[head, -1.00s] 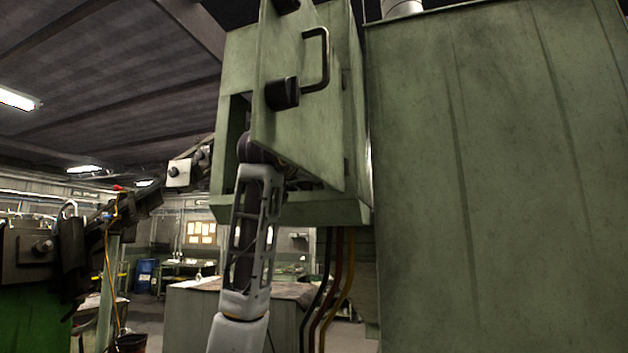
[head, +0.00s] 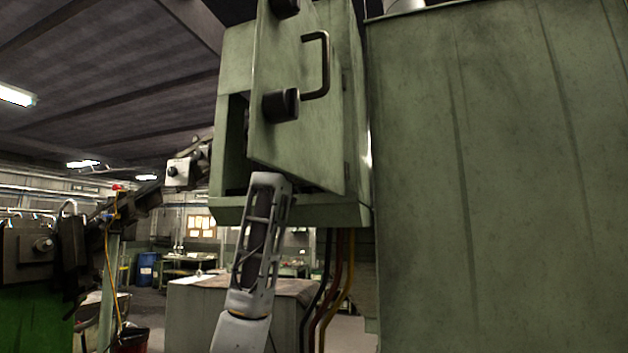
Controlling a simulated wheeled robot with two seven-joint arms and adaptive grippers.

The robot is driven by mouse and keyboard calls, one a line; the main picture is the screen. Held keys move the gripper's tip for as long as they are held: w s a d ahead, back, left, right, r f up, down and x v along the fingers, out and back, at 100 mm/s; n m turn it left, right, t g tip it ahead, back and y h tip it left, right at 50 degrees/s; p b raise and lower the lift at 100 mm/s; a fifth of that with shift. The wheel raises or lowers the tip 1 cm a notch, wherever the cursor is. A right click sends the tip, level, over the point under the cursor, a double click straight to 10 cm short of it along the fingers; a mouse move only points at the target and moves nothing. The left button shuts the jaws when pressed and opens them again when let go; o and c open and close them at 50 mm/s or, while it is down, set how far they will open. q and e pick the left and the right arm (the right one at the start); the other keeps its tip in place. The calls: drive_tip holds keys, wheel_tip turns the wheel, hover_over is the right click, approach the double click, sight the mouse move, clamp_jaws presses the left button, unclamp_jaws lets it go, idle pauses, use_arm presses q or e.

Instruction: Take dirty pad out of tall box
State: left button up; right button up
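A tall green metal box (head: 235,95) hangs in the middle of the head view. Its door (head: 300,115), with a black handle (head: 325,65) and dark round knobs, stands partly open toward me. A dark gap shows at the left of the door. One of my arms rises from below, and its grey link ends at the box's lower front edge, below the door. Neither gripper shows, so I cannot see whether one is inside the box or holds anything. The dirty pad is not visible.
A large green cabinet (head: 490,180) fills the right side. Black, red and yellow cables (head: 335,275) hang below the box. A low cabinet (head: 235,310) stands behind my arm. Dark machinery with a green base (head: 35,325) is at the left.

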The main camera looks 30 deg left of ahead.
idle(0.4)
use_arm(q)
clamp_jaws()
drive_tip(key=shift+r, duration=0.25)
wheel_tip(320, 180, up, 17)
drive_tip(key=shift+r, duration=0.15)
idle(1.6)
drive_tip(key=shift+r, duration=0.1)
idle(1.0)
